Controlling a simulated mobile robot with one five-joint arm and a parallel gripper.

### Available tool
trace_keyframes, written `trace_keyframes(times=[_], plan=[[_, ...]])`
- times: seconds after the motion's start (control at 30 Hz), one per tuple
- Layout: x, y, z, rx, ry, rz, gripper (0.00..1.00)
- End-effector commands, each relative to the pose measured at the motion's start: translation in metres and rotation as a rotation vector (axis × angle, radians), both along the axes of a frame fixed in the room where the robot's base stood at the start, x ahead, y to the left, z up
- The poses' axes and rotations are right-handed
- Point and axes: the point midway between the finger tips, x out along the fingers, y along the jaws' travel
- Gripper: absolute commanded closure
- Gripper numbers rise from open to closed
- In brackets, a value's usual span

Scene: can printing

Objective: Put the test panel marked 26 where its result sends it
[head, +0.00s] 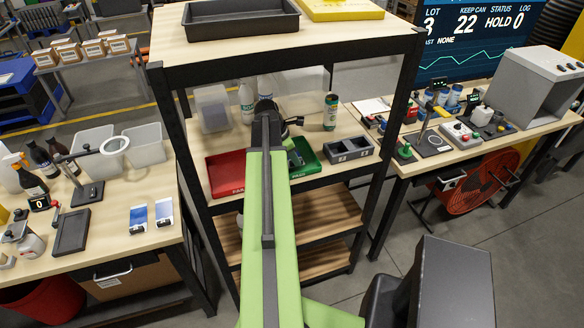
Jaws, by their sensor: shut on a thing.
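My gripper (284,124) is over the middle shelf of the rack, at the far end of my green arm. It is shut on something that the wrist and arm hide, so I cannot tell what. A red tray (226,172) lies on that shelf left of the arm, with lettering too small to read surely. A green tray (304,158) lies right of the arm, partly covered by it. I cannot read the number 26 on anything.
A grey slotted holder (349,149) and a dark green bottle (330,112) stand right of the green tray. A clear bin (212,108) and a white bottle (247,102) stand behind. The rack's black posts (390,120) and top shelf (340,35) frame the space.

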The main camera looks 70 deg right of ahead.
Motion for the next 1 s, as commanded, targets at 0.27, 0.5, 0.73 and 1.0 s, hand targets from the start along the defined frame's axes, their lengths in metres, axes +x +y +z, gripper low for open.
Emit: trace_keyframes(times=[0.27, 0.5, 0.73, 1.0], plan=[[-0.003, -0.002, -0.025, 0.000, 0.000, -0.005, 1.00], [-0.006, -0.003, -0.030, 0.000, 0.000, -0.009, 1.00], [-0.007, -0.004, -0.028, 0.000, 0.000, -0.011, 0.64], [-0.007, -0.004, -0.026, 0.000, 0.000, -0.012, 0.64]])
